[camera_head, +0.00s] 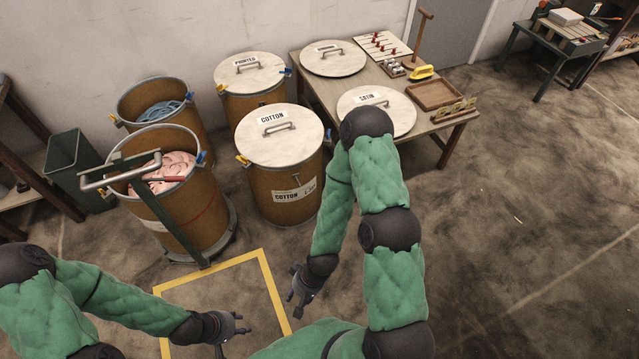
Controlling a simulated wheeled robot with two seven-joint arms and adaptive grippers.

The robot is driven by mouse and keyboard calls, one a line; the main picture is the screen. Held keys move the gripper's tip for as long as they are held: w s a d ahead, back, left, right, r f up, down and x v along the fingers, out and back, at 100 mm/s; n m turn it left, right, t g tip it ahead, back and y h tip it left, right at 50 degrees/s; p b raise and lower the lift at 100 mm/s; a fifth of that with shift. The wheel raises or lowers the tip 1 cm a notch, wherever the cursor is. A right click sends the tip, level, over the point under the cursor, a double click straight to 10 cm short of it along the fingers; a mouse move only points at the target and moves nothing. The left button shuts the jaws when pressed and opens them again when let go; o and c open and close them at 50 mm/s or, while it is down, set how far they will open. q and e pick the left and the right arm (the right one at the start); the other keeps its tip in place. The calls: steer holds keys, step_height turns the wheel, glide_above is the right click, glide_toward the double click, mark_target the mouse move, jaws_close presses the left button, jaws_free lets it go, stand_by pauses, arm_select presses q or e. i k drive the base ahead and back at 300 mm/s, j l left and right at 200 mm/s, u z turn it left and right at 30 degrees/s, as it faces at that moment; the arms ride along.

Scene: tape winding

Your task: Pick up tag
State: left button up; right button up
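No loose tag can be made out for certain. A white label (294,191) reading "COTTON" with a smaller marking is on the side of the drum under the cotton lid (279,142). My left gripper (240,325) is low over the floor by the yellow floor frame, too small to tell open or shut. My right gripper (293,286) is low near the frame's right edge, its fingers apart with nothing visible between them. Both are well apart from the drums and the table.
An open drum of pink material (172,168) stands on a wheeled cart left of the cotton drum. A drum with blue material (160,110) and the printed drum (250,78) stand behind. A wooden table (330,91) bears lids, a tray (436,94) and tools. Floor on the right is clear.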

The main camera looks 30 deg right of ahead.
mark_target(457, 106)
steer(key=l+u, duration=0.1)
steer(key=l, duration=0.4)
steer(key=k+l+u, duration=0.1)
steer(key=l, duration=0.4)
steer(key=k+l+u, duration=0.1)
steer(key=l, duration=0.4)
steer(key=k+l+u, duration=0.1)
steer(key=l, duration=0.4)
steer(key=k+l+u, duration=0.1)
steer(key=l, duration=0.4)
steer(key=k+l+u, duration=0.1)
steer(key=l, duration=0.35)
steer(key=k+l+u, duration=0.1)
steer(key=k+l, duration=0.15)
steer(key=l, duration=0.2)
steer(key=k+l+u, duration=0.15)
steer(key=l, duration=0.3)
steer(key=z, duration=1.7)
